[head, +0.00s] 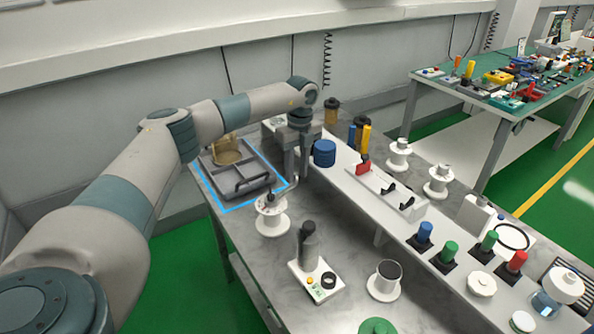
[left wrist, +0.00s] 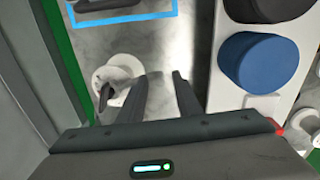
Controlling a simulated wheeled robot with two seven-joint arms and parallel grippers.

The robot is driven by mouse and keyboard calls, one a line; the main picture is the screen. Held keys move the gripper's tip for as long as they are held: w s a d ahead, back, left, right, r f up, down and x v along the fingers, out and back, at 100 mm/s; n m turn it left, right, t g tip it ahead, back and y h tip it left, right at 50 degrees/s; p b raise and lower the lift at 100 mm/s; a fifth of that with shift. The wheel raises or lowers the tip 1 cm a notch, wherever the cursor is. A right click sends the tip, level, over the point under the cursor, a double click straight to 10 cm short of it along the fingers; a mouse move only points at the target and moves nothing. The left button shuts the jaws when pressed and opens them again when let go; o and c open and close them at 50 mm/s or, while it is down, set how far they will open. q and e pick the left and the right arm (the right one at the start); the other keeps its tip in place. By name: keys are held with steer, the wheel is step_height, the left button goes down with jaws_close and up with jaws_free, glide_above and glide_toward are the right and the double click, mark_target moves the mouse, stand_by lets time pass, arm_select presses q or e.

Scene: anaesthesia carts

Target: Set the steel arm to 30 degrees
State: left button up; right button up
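A white round stand (head: 272,222) is on the grey bench, just below and left of my left gripper. A small grey arm with a dark end (head: 270,198) sits on top; I take it for the steel arm. In the left wrist view the stand (left wrist: 122,72) and the dark end of the arm (left wrist: 105,95) lie left of the fingers. I cannot read its angle or any scale. My left gripper (head: 296,172) points down, its fingers apart with bare bench between them in the left wrist view (left wrist: 162,100). No contact with the arm is clear.
A grey divided tray (head: 238,188) lies inside a blue outline behind the stand. A blue round cap (head: 324,153) and a white raised panel (head: 350,190) with levers stand to the right. A device with a dark grey post (head: 308,245) and another white stand (head: 384,287) are nearer.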

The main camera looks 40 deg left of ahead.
arm_select(q)
steer(key=shift+r, duration=0.15)
steer(key=shift+w+r+b, duration=0.1)
steer(key=shift+r+b, duration=0.25)
steer(key=shift+r, duration=0.25)
step_height(320, 180, up, 16)
steer(key=b, duration=0.4)
steer(key=shift+w+d, duration=0.2)
steer(key=shift+w, duration=0.2)
arm_select(e)
steer(key=w+a+f+t, duration=0.2)
steer(key=w+f, duration=0.1)
steer(key=w, duration=0.4)
steer(key=shift+a+y, duration=0.3)
steer(key=shift+a, duration=0.1)
arm_select(q)
steer(key=shift+f, duration=0.1)
arm_select(e)
steer(key=shift+s, duration=0.1)
